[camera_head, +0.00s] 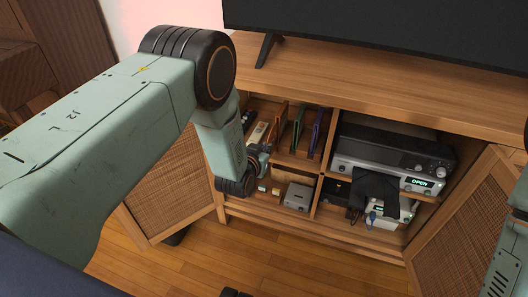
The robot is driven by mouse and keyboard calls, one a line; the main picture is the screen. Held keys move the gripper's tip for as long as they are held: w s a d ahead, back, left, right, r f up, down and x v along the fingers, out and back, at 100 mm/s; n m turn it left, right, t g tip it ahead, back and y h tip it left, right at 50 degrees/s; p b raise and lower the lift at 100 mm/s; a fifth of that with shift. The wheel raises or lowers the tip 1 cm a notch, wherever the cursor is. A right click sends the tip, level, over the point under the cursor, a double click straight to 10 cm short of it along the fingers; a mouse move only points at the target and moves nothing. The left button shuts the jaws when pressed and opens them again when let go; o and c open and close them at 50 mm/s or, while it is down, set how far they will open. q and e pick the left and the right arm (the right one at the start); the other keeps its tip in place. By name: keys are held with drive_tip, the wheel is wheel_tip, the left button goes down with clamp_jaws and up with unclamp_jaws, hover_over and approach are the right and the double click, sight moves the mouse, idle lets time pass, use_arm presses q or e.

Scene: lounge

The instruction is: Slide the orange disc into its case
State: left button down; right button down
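I cannot make out the orange disc in this view. In the open cabinet's upper left compartment, thin upright cases stand side by side: a green one (299,127), a purple one (318,131) and an orange-brown upright piece (279,124) that may be a case or a divider. My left gripper (262,157) reaches into the left part of this cabinet, just left of and below the cases. It is small and partly hidden by my wrist, so its fingers and anything in them are unclear. My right arm shows at the right edge; its gripper is out of view.
A black disc player (390,148) sits above a silver unit reading OPEN (385,169). A dark draped shape (375,192) hangs below. A small grey box (298,196) stands in the lower compartment. Woven doors stand open left (170,194) and right (465,225). A television (400,28) stands on top.

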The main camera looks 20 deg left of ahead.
sight(278, 128)
use_arm(q)
drive_tip(key=shift+w, duration=0.3)
idle(0.4)
drive_tip(key=shift+w+b, duration=0.8)
drive_tip(key=shift+w, duration=0.2)
drive_tip(key=shift+w+d+b, duration=0.15)
drive_tip(key=shift+w+b, duration=0.95)
drive_tip(key=shift+w, duration=0.35)
drive_tip(key=shift+w+b, duration=1.15)
drive_tip(key=shift+w, duration=0.3)
drive_tip(key=c, duration=1.4)
unclamp_jaws()
drive_tip(key=shift+c, duration=0.2)
drive_tip(key=shift+s, duration=0.15)
